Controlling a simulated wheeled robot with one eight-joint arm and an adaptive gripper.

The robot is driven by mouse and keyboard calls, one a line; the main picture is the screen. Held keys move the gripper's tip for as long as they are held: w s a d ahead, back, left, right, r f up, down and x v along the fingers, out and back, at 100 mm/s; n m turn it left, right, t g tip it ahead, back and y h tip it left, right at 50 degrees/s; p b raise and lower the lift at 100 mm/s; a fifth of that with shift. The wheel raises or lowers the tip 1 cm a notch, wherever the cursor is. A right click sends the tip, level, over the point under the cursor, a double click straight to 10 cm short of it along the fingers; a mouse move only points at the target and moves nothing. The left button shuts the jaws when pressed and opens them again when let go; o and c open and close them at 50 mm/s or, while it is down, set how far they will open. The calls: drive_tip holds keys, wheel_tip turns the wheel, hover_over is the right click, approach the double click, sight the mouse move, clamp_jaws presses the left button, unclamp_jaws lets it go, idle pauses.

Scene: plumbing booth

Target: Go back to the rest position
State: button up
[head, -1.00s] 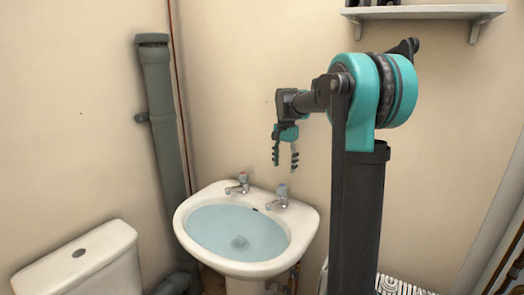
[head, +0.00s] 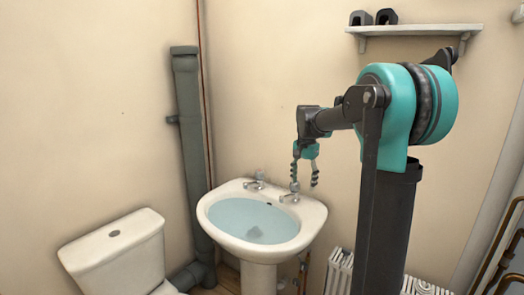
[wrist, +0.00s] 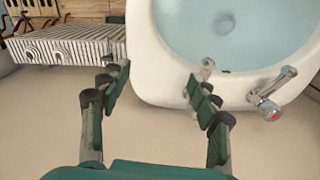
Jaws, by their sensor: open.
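My gripper (head: 305,170) hangs from the arm with its fingers pointing down and spread apart, near the wall at the back right of the sink in the head view. In the wrist view my gripper (wrist: 158,92) is open, with nothing between its fingers. The white sink (head: 228,225) holds bluish water, and its two taps stand on the back rim. The right tap (head: 290,192) is just below the fingers in the head view. In the wrist view the sink (wrist: 145,50) and a tap (wrist: 272,95) lie beyond the right finger. I cannot tell the exact gap to the tap.
A toilet cistern (head: 115,255) stands at the lower left, and a grey pipe (head: 190,140) runs up the wall. A white radiator (head: 340,270) is low on the right, also in the wrist view (wrist: 70,45). A shelf (head: 415,30) with two dark items hangs above my arm.

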drive_tip(key=s+d+f+n+t, duration=0.1)
drive_tip(key=s+f+n, duration=0.2)
drive_tip(key=s+f, duration=0.3)
drive_tip(key=s+d+f+n+t, duration=0.1)
drive_tip(key=s+f+n, duration=0.2)
drive_tip(key=s, duration=0.9)
drive_tip(key=s+d+f+n+t, duration=0.1)
drive_tip(key=s+f+n, duration=0.1)
drive_tip(key=s+f, duration=0.7)
drive_tip(key=shift+s+d+f+n+t, duration=0.25)
drive_tip(key=shift+s+d+n+t, duration=0.1)
drive_tip(key=shift+s+n+t, duration=0.1)
